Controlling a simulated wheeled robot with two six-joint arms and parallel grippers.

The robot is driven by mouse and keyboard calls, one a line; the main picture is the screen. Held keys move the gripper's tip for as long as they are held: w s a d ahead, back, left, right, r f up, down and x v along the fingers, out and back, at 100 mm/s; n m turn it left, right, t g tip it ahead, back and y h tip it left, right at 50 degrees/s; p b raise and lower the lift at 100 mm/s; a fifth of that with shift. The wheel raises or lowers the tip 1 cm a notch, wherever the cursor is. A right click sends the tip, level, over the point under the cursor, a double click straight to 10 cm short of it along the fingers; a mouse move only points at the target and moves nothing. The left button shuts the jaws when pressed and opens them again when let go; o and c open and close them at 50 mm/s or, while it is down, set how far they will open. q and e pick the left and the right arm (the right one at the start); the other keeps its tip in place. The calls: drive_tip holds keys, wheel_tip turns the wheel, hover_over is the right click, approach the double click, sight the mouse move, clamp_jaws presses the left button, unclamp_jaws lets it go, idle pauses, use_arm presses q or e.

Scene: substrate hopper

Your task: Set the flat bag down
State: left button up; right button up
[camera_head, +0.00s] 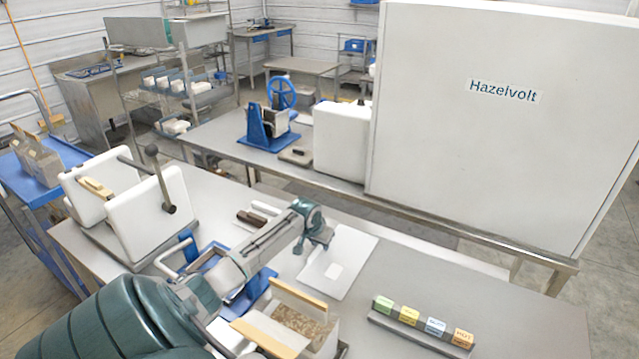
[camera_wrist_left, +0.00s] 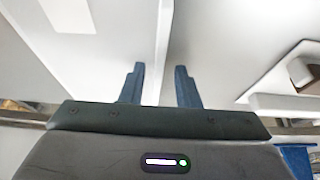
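The flat bag (camera_head: 352,262) is a thin white sheet with a small white patch. It looks to lie flat on the grey table in the head view. In the left wrist view the bag (camera_wrist_left: 105,60) fills the left side, and its long edge runs up between my fingers. My left gripper (camera_head: 318,240) is over the bag's upper left part and points down. In the left wrist view the left gripper (camera_wrist_left: 160,85) has its two blue fingers apart, with no grip on the bag. I cannot tell its exact height above the bag. My right gripper is not in view.
A box with tan bars and speckled contents (camera_head: 305,322) stands in front of the bag. A rack of coloured blocks (camera_head: 420,330) lies to the right. A white press with a lever (camera_head: 150,215) stands left.

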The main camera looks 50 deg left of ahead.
use_arm(q)
drive_tip(key=shift+r, duration=0.3)
drive_tip(key=p+v, duration=0.6)
drive_tip(key=p, duration=0.1)
drive_tip(key=v, duration=0.5)
drive_tip(key=shift+s+d+r, duration=0.1)
drive_tip(key=shift+s+r, duration=0.15)
drive_tip(key=shift+r, duration=0.05)
